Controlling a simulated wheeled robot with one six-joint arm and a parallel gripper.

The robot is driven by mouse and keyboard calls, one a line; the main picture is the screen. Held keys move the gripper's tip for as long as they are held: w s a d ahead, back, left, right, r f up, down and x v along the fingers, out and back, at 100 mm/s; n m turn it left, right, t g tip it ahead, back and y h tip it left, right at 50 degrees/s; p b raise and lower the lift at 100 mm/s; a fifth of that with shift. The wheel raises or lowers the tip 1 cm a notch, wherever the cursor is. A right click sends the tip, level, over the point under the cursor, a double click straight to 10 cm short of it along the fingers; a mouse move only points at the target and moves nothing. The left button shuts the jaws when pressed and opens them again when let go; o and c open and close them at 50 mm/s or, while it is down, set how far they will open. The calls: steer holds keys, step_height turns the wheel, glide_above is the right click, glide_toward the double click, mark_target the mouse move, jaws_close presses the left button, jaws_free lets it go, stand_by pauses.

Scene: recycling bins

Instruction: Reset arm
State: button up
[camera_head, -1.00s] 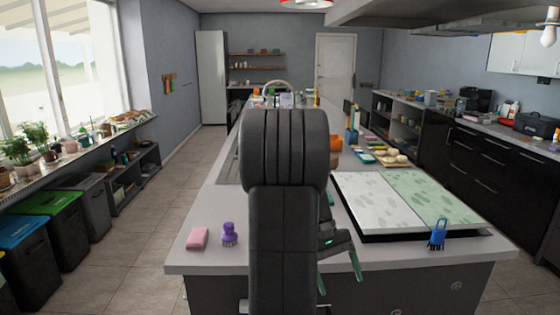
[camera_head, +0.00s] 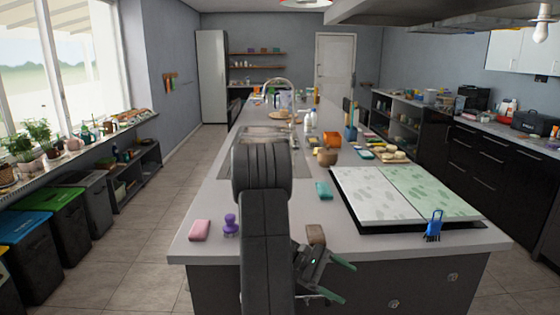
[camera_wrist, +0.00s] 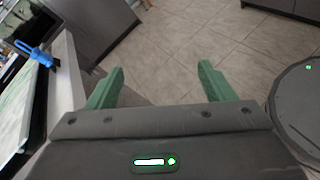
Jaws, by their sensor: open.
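My gripper (camera_head: 338,280) is at the near edge of the island counter (camera_head: 200,255), to the right of my arm's dark links. Its green fingers are spread apart with nothing between them. In the wrist view my gripper (camera_wrist: 160,85) also shows open and empty, with the tiled floor beyond the fingers. My arm hides part of the counter's middle.
A pink sponge (camera_head: 200,230) and a purple brush (camera_head: 231,225) lie at the front left of the counter. A brown block (camera_head: 316,234) sits close behind my gripper. A board (camera_head: 405,195) and a blue brush (camera_head: 434,226) are to the right. Bins (camera_head: 60,220) stand at left.

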steer(key=w+a+f+n+t+h, duration=0.3)
steer(key=w+a+f+n+t, duration=0.2)
steer(key=w+a+t, duration=0.1)
steer(key=shift+w+a+f+n+t+b, duration=0.15)
steer(key=shift+w+f+n+t+b, duration=0.2)
steer(key=shift+t, duration=0.35)
steer(key=shift+r, duration=0.1)
